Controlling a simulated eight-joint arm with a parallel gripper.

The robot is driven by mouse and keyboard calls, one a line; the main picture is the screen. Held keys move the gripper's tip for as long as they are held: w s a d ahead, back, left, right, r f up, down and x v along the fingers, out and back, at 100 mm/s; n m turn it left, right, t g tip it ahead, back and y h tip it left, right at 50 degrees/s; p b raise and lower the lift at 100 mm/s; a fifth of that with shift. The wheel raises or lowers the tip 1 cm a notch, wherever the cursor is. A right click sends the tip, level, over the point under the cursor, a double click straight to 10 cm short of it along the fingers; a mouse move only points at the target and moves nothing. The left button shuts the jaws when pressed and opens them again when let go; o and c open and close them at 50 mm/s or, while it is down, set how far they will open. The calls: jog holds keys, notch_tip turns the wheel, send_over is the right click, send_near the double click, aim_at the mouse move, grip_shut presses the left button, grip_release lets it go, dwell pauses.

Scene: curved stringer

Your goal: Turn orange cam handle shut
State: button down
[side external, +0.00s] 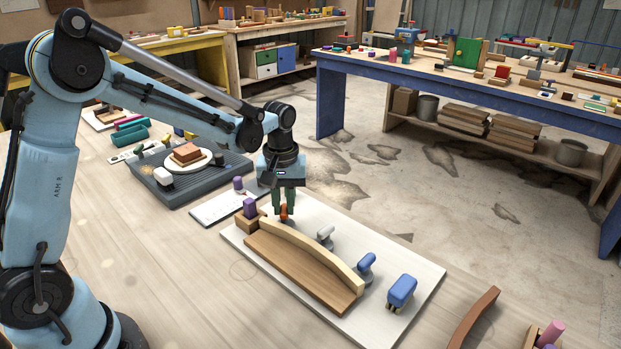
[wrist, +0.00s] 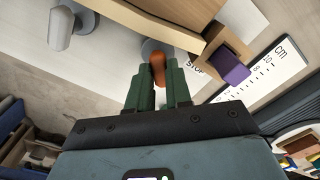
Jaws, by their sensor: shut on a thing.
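The orange cam handle (side external: 284,211) stands on the white board at the far end of the curved pale stringer (side external: 315,252). My gripper (side external: 284,205) points down over it with its green fingers around it. In the wrist view the orange handle (wrist: 158,70) shows between the two green fingertips (wrist: 159,82), and my gripper is shut on it. Its grey round base (wrist: 152,46) sits under it. The fingers hide part of the handle, so its exact turn is hard to tell.
A purple-topped wooden stop block (side external: 250,210) is close to my gripper's left. The near tabletop (side external: 190,290) is clear.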

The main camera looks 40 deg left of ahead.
aim_at(284, 209)
jog(key=m, duration=0.4)
jog(key=shift+m, duration=2.2)
jog(key=c, duration=1.3)
grip_release()
jog(key=shift+r, duration=0.15)
notch_tip(284, 209, up, 12)
jog(key=shift+f, duration=0.1)
jog(key=shift+s, duration=0.1)
